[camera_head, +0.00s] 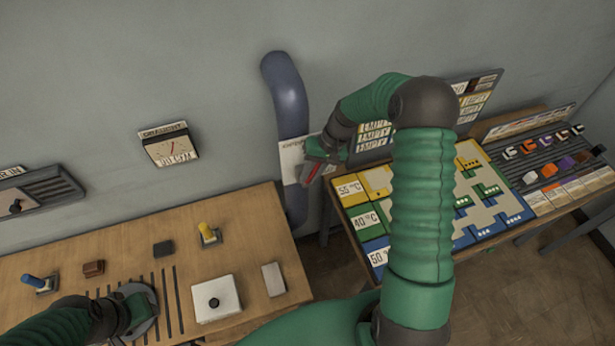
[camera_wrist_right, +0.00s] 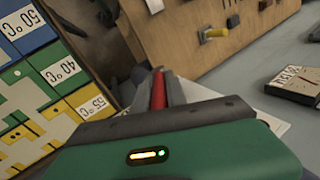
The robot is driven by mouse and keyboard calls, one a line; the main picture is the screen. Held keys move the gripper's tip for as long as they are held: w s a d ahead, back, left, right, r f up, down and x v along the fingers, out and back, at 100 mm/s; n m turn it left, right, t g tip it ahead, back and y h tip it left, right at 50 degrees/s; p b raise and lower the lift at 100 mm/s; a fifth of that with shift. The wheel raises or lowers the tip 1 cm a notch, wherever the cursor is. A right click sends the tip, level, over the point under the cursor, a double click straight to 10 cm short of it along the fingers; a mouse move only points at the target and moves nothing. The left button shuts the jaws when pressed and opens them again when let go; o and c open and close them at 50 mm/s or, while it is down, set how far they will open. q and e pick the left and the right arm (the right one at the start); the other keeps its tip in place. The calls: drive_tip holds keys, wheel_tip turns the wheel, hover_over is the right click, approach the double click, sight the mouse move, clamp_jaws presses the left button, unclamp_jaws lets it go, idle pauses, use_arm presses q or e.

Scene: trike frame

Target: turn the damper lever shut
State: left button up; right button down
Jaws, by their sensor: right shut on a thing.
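The damper lever (camera_head: 312,173) is a red handle by a white plate (camera_head: 291,158) on the blue-grey wall pipe (camera_head: 287,95). My right gripper (camera_head: 316,170) is shut on it, and the handle appears tilted in the head view. In the right wrist view the red lever (camera_wrist_right: 158,90) stands between the dark fingers. The lever's pivot and most of the plate's lettering are hidden by my gripper. My left gripper (camera_head: 143,305) is low over the slotted part of the wooden bench, and its jaw opening is unclear.
A draught gauge (camera_head: 170,148) hangs on the wall left of the pipe. The wooden bench (camera_head: 240,240) bears a yellow lever (camera_head: 209,232), a blue lever (camera_head: 38,282) and a white button box (camera_head: 215,300). A coloured temperature board (camera_head: 365,215) lies at right, partly behind my right arm.

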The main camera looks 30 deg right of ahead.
drive_tip(key=shift+d+f+t+y+b, duration=0.3)
drive_tip(key=shift+d+f+y+b, duration=0.15)
drive_tip(key=shift+y+b, duration=0.45)
drive_tip(key=shift+s+d+f+t+y+b, duration=0.1)
drive_tip(key=shift+d+f+t+y+b, duration=0.3)
drive_tip(key=shift+y+b, duration=1.7)
drive_tip(key=shift+s+d+f+t+y+b, duration=0.15)
drive_tip(key=shift+f+t+y+b, duration=0.4)
drive_tip(key=shift+y+b, duration=1.55)
drive_tip(key=shift+s+d+f+t+y+b, duration=0.1)
drive_tip(key=shift+d+f+t+y+b, duration=0.4)
drive_tip(key=shift+y+b, duration=1.6)
drive_tip(key=shift+a+f+h+b, duration=0.15)
drive_tip(key=shift+a+h+b, duration=0.15)
drive_tip(key=shift+h+b, duration=0.4)
drive_tip(key=c, duration=1.6)
unclamp_jaws()
drive_tip(key=shift+o, duration=1.3)
drive_tip(key=shift+d, duration=0.2)
drive_tip(key=shift+d, duration=0.1)
